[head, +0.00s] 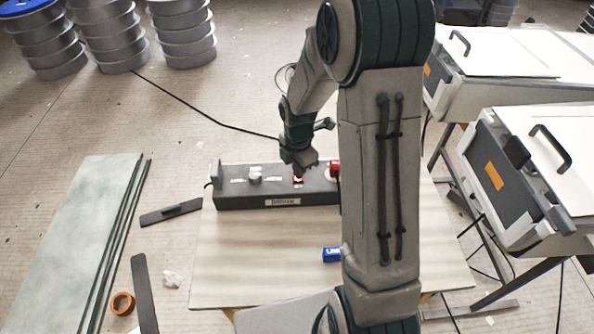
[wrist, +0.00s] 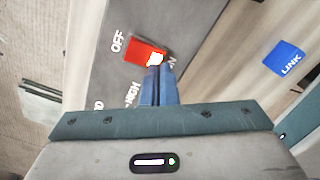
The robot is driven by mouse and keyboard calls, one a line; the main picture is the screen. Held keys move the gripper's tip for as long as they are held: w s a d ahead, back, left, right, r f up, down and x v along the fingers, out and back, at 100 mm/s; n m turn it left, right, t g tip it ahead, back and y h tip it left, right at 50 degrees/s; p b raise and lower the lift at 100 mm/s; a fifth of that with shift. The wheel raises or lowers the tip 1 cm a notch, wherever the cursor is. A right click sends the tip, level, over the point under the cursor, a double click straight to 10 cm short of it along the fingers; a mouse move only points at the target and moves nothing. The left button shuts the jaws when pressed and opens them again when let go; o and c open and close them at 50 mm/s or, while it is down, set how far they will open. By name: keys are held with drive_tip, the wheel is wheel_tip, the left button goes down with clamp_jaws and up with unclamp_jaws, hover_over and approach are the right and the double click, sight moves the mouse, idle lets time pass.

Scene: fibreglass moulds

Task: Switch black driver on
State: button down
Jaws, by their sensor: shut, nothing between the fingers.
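The black driver (head: 300,198) is a long dark box at the back of the table, with a grey knob (head: 254,175) and white lettering on top. Its red rocker switch (head: 298,180) shows just below my gripper (head: 302,168). In the wrist view the switch (wrist: 141,50) has OFF printed at its left end and a partly hidden word ending in N at its right end. My gripper (wrist: 157,72) is shut and empty, with its fingertips at the switch's right end, where there is a bright white spot. I cannot tell whether they touch it.
A blue LINK block (head: 332,255) lies on the table (head: 240,270), right of the driver in the wrist view (wrist: 285,58). A red part (head: 334,168) stands at the driver's right end. Dark strips (head: 172,212) and an orange ring (head: 122,303) lie to the left.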

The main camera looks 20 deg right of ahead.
drive_tip(key=shift+r+p, duration=1.9)
drive_tip(key=shift+r, duration=0.9)
drive_tip(key=s+r+m+t, duration=0.3)
drive_tip(key=s+r+m, duration=1.4)
drive_tip(key=s+m, duration=0.2)
drive_tip(key=shift+r+m, duration=0.25)
drive_tip(key=shift+m, duration=1.15)
drive_tip(key=shift+a, duration=0.1)
